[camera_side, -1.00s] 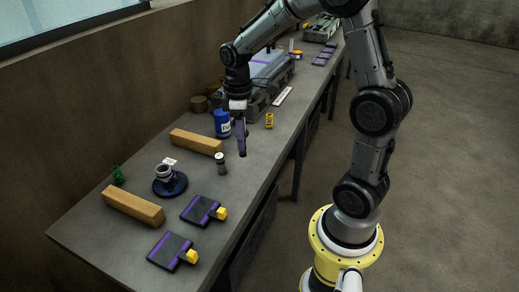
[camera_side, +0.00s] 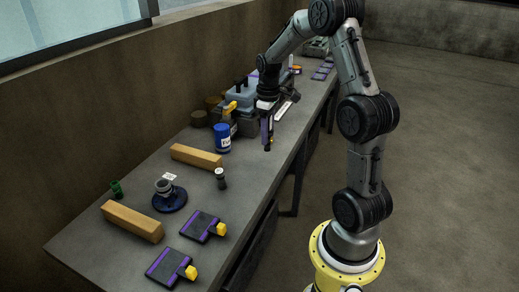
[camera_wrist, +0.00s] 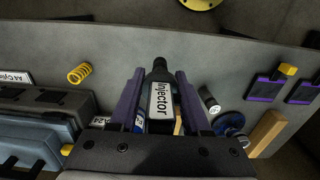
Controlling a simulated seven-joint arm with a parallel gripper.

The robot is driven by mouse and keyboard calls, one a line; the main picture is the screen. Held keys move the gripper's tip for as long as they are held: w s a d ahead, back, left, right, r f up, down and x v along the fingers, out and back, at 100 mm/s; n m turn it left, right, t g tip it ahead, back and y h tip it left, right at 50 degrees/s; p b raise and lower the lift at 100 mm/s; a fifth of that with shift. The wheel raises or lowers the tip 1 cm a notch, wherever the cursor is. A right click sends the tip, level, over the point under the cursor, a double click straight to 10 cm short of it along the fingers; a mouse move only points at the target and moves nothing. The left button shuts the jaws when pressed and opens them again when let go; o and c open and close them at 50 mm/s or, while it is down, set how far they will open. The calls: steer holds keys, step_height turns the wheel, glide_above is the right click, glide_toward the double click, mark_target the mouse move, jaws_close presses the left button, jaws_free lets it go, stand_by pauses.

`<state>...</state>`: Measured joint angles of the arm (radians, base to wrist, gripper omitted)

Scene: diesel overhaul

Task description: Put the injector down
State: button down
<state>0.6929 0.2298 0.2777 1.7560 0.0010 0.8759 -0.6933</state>
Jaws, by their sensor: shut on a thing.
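My gripper (camera_side: 267,130) hangs over the bench (camera_side: 240,178), near its front edge and in front of the grey engine block. In the wrist view its two purple fingers (camera_wrist: 157,78) are closed on the injector (camera_wrist: 160,102), a dark body with a white label reading "Injector". In the side view the injector is mostly hidden by the fingers; only a dark lower end shows. It points downward, and I cannot tell whether its tip touches the bench.
The yellow spring (camera_wrist: 79,73) lies close by on the bench. A blue can (camera_side: 222,138), wooden blocks (camera_side: 196,156), a small dark cylinder (camera_side: 220,178), a blue round stand (camera_side: 170,200) and purple-edged pads (camera_side: 202,226) stand nearer. Bare bench lies between can and front edge.

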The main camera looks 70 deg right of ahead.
steer(key=shift+w+d+f, duration=0.6)
steer(key=shift+w+f, duration=0.15)
steer(key=shift+f, duration=0.8)
steer(key=shift+w+d+f, duration=0.6)
steer(key=shift+w+f, duration=0.1)
steer(key=shift+f, duration=0.8)
steer(key=shift+w+d+f, duration=0.6)
steer(key=shift+w+f, duration=0.15)
steer(key=shift+f, duration=0.8)
steer(key=shift+f, duration=0.1)
steer(key=shift+c, duration=1.8)
jaws_free()
steer(key=shift+f, duration=0.1)
